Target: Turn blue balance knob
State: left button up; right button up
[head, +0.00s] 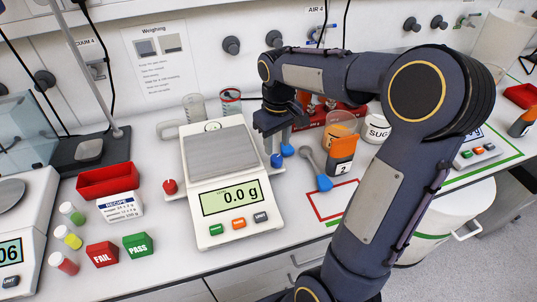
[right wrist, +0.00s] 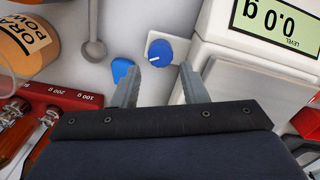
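The blue balance knob (head: 277,160) sits on a small pale base at the right side of the white balance (head: 222,180). In the right wrist view, the round knob (right wrist: 160,52) carries a white pointer mark. My right gripper (head: 275,146) is over the knob's area. In the right wrist view, its two grey fingers are open and empty (right wrist: 160,78), with the knob just beyond the tips, between their lines. I cannot tell whether they touch it. The balance display reads 0.0 g. My left gripper is not in view.
A small blue object (right wrist: 122,68) lies beside one fingertip. A red knob (head: 169,186) is on the balance's left side.

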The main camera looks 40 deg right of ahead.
aim_at(276, 157)
notch_tip(276, 157, down, 5)
dwell(0.3)
jog(key=c, duration=0.7)
